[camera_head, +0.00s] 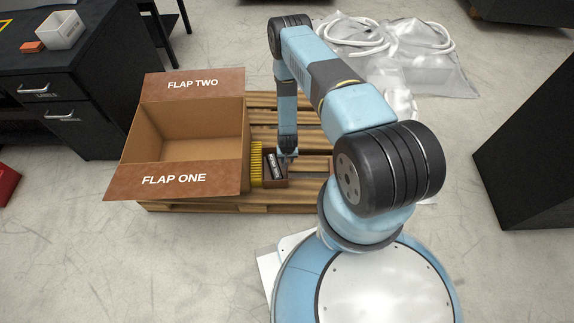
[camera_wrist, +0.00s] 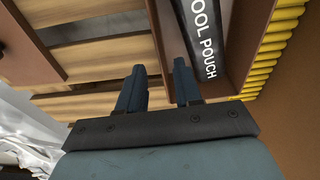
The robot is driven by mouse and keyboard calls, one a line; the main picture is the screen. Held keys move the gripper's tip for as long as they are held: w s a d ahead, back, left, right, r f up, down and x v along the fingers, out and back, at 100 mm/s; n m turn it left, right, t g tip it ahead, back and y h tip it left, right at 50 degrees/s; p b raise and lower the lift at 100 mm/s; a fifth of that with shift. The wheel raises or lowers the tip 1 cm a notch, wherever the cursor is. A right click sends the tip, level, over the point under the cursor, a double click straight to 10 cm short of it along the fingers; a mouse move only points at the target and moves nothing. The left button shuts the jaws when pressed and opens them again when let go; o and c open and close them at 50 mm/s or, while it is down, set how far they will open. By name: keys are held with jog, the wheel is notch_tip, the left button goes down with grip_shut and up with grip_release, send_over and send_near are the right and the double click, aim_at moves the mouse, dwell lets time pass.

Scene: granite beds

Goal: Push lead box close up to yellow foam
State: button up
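A small brown open box (camera_wrist: 243,45), which I take to be the lead box, stands on the pallet; it also shows in the head view (camera_head: 276,184). A black tool pouch (camera_wrist: 205,38) lies in it. The ridged yellow foam (camera_head: 257,165) stands upright along the box's left side; in the wrist view the foam (camera_wrist: 277,45) is at the right. The box wall looks very close to the foam; I cannot tell if they touch. My gripper (camera_wrist: 157,75) points down at the box side away from the foam, fingers apart, apparently astride its near wall. Contact is unclear.
A large cardboard carton (camera_head: 190,140) with open flaps stands left of the foam on the wooden pallet (camera_head: 180,207). Another brown part (camera_wrist: 32,45) shows at the wrist view's left edge. Plastic sheeting (camera_head: 400,50) lies behind. A black cabinet (camera_head: 525,140) stands right.

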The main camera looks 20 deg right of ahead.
jog(key=shift+w+d+f, duration=0.1)
jog(key=shift+w+f, duration=0.1)
jog(key=shift+f, duration=1.1)
jog(key=shift+w+f, duration=0.15)
jog(key=shift+f, duration=1.2)
jog(key=shift+w+d+f, duration=0.1)
jog(key=shift+w+f, duration=0.1)
jog(key=shift+f, duration=1.1)
jog(key=shift+a, duration=0.1)
grip_shut()
jog(key=shift+o, duration=0.5)
grip_release()
